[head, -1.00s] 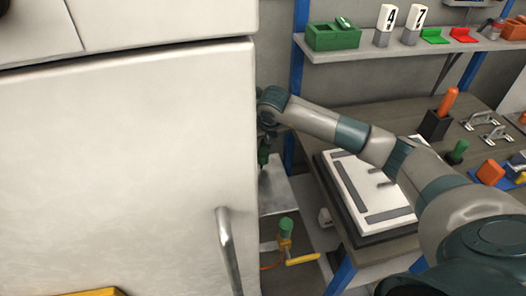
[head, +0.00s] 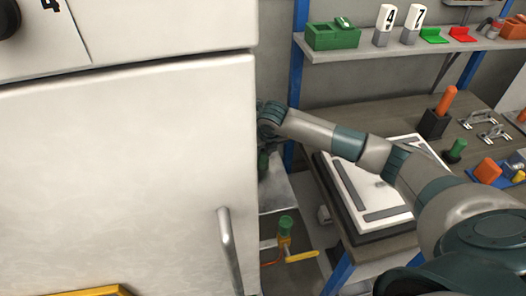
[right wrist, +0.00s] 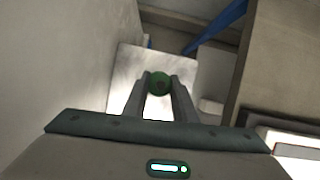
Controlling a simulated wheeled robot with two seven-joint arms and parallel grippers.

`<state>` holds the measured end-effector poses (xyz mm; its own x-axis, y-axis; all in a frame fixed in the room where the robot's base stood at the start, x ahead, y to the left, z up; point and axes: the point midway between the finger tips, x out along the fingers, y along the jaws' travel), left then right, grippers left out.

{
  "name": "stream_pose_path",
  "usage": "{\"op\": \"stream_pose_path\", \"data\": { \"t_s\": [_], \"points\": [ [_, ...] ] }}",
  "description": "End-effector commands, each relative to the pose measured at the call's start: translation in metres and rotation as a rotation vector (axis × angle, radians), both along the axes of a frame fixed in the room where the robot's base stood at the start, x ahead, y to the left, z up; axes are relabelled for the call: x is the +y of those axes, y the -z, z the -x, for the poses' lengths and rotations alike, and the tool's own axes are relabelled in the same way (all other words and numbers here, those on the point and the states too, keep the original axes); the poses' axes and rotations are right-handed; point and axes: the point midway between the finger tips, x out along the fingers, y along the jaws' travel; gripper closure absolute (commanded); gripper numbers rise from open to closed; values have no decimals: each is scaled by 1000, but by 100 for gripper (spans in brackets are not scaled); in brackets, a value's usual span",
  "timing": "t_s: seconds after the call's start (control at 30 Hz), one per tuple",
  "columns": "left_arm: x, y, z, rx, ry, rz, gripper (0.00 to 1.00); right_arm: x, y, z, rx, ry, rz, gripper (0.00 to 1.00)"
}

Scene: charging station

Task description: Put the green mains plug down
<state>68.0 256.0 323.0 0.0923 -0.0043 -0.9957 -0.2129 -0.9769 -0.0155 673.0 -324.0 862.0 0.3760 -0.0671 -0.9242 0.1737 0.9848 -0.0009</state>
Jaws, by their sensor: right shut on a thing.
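My right gripper (head: 264,158) hangs just past the right edge of the large white cabinet, which partly hides it in the head view. In the right wrist view its two fingers (right wrist: 159,88) are shut on a round green thing (right wrist: 158,83), which I take to be the green mains plug. Only its rounded end shows there; the rest is hidden. A pale metal surface (right wrist: 125,70) lies below and beyond it. I cannot tell whether the plug touches that surface. My left gripper is not in view.
The white cabinet (head: 120,170) with a bar handle (head: 229,250) stands close on the left. A yellow valve with a green top (head: 285,226) stands below the gripper. The workbench (head: 400,115) on the right carries a white board (head: 345,190) and several tools. A shelf (head: 385,52) runs behind.

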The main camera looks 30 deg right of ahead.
Motion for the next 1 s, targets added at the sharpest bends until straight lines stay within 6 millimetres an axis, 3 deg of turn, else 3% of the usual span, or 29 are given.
{"op": "stream_pose_path", "data": {
  "t_s": [0.03, 0.1, 0.57, 0.77, 1.0],
  "points": [
    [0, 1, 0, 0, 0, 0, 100, 0, 1, 0, 0, 0, 0, 71],
    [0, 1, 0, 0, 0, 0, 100, 0, 1, 0, 0, 0, 0, 56],
    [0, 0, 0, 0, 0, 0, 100, 0, -3, 0, -1, 0, 0, 56],
    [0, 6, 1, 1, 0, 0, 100, 2, -23, 7, -4, -2, -1, 56],
    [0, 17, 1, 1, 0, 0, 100, 5, -61, 24, -5, -3, 0, 56]
  ]
}}
